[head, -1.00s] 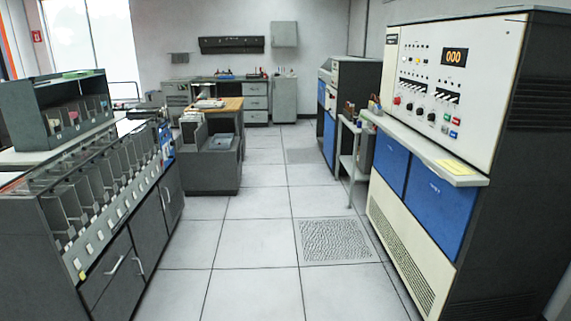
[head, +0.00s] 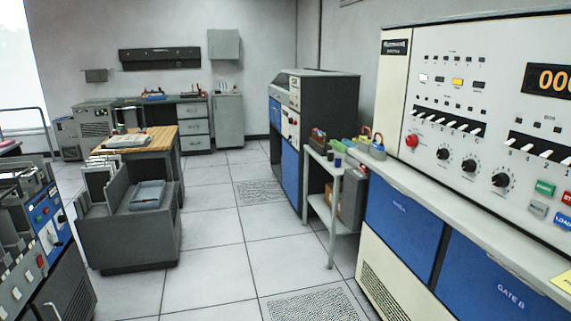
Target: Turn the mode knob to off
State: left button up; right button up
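A cream control panel (head: 446,70) on the large cabinet at the right carries three black rotary knobs in a slanting row: a left knob (head: 443,153), a middle knob (head: 469,165) and a right knob (head: 501,180). Their labels are too small to read, so I cannot tell which is the mode knob or where each one points. A red round button (head: 411,140) sits left of them, with white toggle switches (head: 450,123) above. The panel's right side is cut off by the picture edge. Neither of my grippers is in view.
A grey shelf (head: 440,199) juts out below the panel. A small cart (head: 320,158) stands beside the cabinet, with a dark machine (head: 325,125) behind it. A grey card unit (head: 128,226) and a sorter (head: 30,262) stand at the left. The tiled floor (head: 212,262) between is clear.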

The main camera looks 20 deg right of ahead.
aim_at(412, 140)
jog(key=i+z, duration=0.2)
jog(key=i, duration=0.25)
jog(key=i+j+z, duration=0.25)
jog(key=i, duration=0.2)
jog(key=i+j+z, duration=0.2)
jog(key=i, duration=0.25)
jog(key=i+j+z, duration=0.25)
jog(key=i, duration=0.15)
